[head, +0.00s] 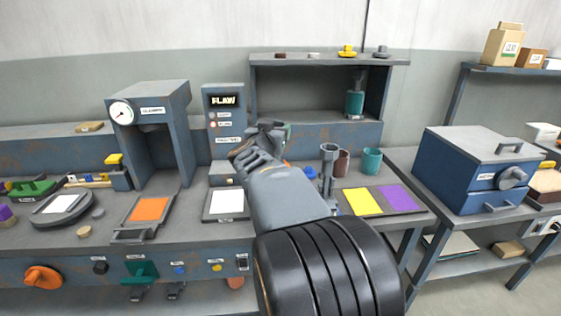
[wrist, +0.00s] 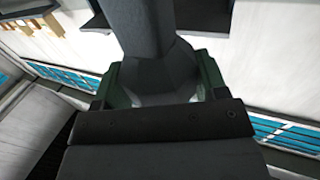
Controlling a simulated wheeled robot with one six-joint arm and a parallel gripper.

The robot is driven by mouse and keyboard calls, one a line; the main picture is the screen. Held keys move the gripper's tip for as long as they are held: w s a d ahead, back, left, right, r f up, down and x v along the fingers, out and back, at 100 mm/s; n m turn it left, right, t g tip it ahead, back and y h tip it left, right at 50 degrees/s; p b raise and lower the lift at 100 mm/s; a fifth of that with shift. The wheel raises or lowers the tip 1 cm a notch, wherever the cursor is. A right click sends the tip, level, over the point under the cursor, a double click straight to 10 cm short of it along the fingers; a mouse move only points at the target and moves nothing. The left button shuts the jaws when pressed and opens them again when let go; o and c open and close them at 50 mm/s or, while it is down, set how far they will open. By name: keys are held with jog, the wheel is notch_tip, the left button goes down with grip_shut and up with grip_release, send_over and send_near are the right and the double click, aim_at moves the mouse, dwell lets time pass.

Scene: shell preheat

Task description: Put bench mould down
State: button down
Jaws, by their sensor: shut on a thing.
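My gripper (head: 268,133) is raised above the bench in the head view, in front of the panel with the lit display. In the wrist view its green-edged fingers (wrist: 160,80) are shut on a dark grey thing, the bench mould (wrist: 150,70), with a narrow post and a wider faceted part. In the head view the mould is mostly hidden by my gripper and arm. The wrist view shows no bench top directly under it.
On the bench are a white pad (head: 227,203), an orange pad (head: 149,209), a yellow sheet (head: 362,201) and a purple sheet (head: 397,198). A grey press (head: 150,120) stands left. A teal cup (head: 372,161) stands right of my arm. A blue oven (head: 470,170) is far right.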

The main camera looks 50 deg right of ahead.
jog(key=w+d+f+b, duration=0.4)
jog(key=d+f, duration=0.4)
jog(key=f, duration=0.3)
jog(key=shift+w, duration=0.45)
